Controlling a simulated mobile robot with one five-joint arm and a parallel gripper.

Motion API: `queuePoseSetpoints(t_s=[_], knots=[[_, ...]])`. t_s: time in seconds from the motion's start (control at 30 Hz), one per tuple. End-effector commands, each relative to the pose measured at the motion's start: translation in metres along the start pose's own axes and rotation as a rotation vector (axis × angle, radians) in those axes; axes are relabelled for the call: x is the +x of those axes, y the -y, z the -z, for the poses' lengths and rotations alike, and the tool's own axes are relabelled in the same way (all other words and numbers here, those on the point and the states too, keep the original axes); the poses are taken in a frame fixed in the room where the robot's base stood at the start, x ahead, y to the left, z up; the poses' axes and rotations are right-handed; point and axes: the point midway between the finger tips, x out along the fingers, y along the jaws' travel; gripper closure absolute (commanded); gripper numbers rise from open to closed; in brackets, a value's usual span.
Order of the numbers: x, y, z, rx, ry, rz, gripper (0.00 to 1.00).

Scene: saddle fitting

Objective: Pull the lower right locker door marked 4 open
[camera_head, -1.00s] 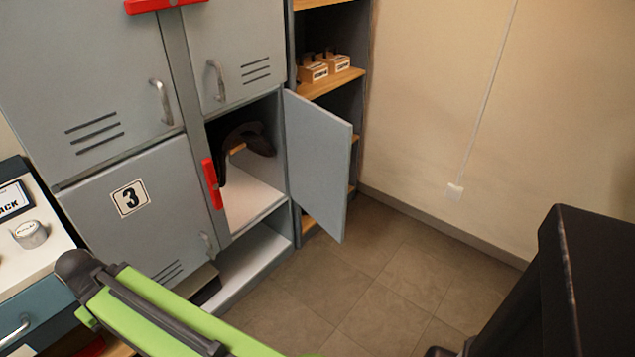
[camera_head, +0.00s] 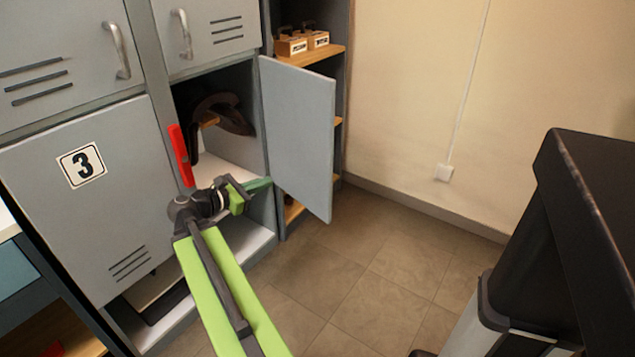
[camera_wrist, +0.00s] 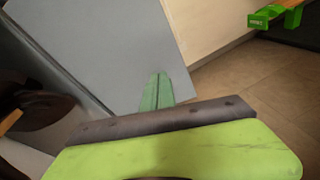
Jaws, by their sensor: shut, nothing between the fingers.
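The lower right locker door (camera_head: 300,130) stands swung well open, hinged on the right side of its compartment. It also fills the upper part of the wrist view (camera_wrist: 110,45). No number 4 shows on the face I see. The open compartment (camera_head: 210,172) holds a dark brown saddle (camera_head: 228,115). My gripper (camera_head: 262,184) is shut and empty, in front of the compartment and by the lower hinge-side part of the door. In the wrist view its green fingertips (camera_wrist: 158,82) lie together against the door's grey face; I cannot tell whether they touch it.
The locker door marked 3 (camera_head: 100,190) is closed at the left. A red piece (camera_head: 180,155) sits on the post beside the compartment. Wooden shelves (camera_head: 312,55) with small boxes stand behind the door. Tiled floor (camera_head: 380,270) is free to the right. A dark object (camera_head: 590,210) stands at the right.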

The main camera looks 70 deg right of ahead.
Motion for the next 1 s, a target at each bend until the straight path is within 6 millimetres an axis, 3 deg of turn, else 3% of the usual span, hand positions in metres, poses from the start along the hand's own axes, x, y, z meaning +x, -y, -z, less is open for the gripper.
queuePoseSetpoints(t_s=[0.03,0.07,0.2,0.33,0.47,0.8,1.0], knots=[[0.022,0.01,-0.004,-0.077,0.074,0.015,1.0],[0.029,0.013,-0.013,-0.121,0.112,0.022,1.0],[0.042,0.017,-0.036,-0.221,0.194,0.041,1.0],[0.045,0.016,-0.039,-0.226,0.197,0.041,1.0],[0.061,0.017,-0.042,-0.224,0.196,0.044,1.0],[0.134,0.018,-0.056,-0.222,0.194,0.044,1.0],[0.166,0.019,-0.062,-0.221,0.194,0.043,1.0]])
